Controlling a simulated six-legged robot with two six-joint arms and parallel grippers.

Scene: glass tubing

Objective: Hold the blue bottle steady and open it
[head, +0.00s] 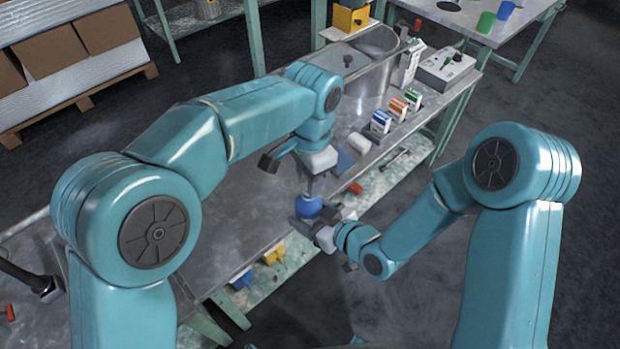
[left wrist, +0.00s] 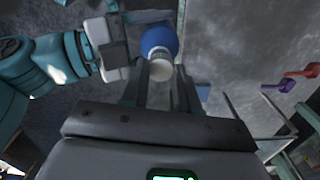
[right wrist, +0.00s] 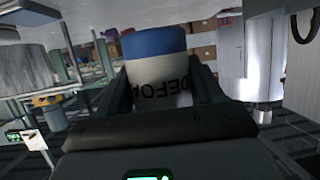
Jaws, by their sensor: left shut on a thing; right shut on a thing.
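The blue bottle (head: 308,207) is near the front edge of the metal bench in the head view. My left gripper (head: 309,190) is above it, pointing down, and is shut on its white cap (left wrist: 161,68). In the left wrist view the blue bottle (left wrist: 158,40) shows beyond the cap. My right gripper (head: 312,222) is shut on the bottle's body from the side. The right wrist view shows its white label (right wrist: 165,82) with dark letters between the fingers, with blue above. The cap is hidden in the head view.
Small coloured boxes (head: 397,107) and a grey device (head: 446,68) stand along the bench's back right. In the left wrist view, red and purple items (left wrist: 300,75) lie to the right. Bare bench (head: 225,215) lies left of the bottle.

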